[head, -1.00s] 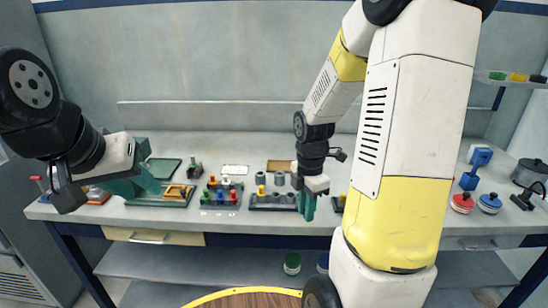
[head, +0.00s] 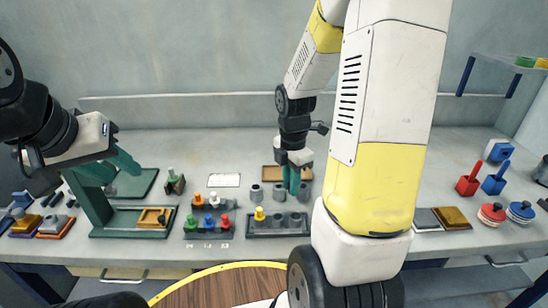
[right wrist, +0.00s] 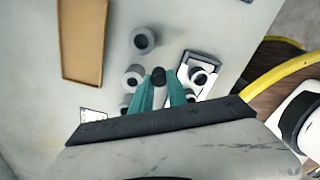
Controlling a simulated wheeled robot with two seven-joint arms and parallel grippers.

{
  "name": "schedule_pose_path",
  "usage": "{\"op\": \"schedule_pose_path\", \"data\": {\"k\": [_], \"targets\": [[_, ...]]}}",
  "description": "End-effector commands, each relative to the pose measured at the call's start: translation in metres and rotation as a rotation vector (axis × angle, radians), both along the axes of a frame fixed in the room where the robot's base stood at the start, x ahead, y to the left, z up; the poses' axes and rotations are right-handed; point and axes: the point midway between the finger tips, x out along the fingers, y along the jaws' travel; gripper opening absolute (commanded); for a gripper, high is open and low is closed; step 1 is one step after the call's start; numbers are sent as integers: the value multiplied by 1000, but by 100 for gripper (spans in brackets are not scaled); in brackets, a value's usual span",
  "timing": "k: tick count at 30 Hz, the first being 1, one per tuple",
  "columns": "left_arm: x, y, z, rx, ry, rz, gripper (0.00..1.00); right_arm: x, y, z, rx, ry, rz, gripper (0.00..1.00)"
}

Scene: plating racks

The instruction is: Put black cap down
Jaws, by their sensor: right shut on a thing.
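The black cap (right wrist: 158,76) is at the tips of my right gripper (right wrist: 166,92), between its green fingers, in the right wrist view. In the head view my right gripper (head: 292,182) points down above the bench, by the dark rack (head: 262,235) with a yellow cap (head: 259,213) and grey cylinders; the black cap cannot be made out there. Grey cylinders (right wrist: 143,40) stand close around the fingers in the wrist view. Whether the cap touches anything below is unclear. My left gripper (head: 110,168) hangs at the left with its fingers apart and nothing seen between them.
A brown tray (head: 270,172) lies behind the right gripper. A rack with coloured caps (head: 208,232) and a green tray (head: 178,228) stand to the left. Red (head: 468,184) and blue (head: 494,184) handled blocks stand at the right. The back of the bench is mostly clear.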

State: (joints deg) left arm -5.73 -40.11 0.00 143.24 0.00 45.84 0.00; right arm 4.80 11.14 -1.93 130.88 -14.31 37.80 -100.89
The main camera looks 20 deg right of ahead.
Motion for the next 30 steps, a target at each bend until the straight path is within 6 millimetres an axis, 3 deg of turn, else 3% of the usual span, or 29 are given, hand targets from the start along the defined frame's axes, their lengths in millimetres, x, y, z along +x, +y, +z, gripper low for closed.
{"op": "schedule_pose_path", "data": {"k": [16,23,30], "targets": [[0,0,0,0,0,0,36,119,-63,-14,-1,0,-3,0],[0,0,0,0,0,0,36,136,-72,-16,0,1,-1,0],[0,0,0,0,0,0,36,135,-72,-45,0,3,0,0]]}}
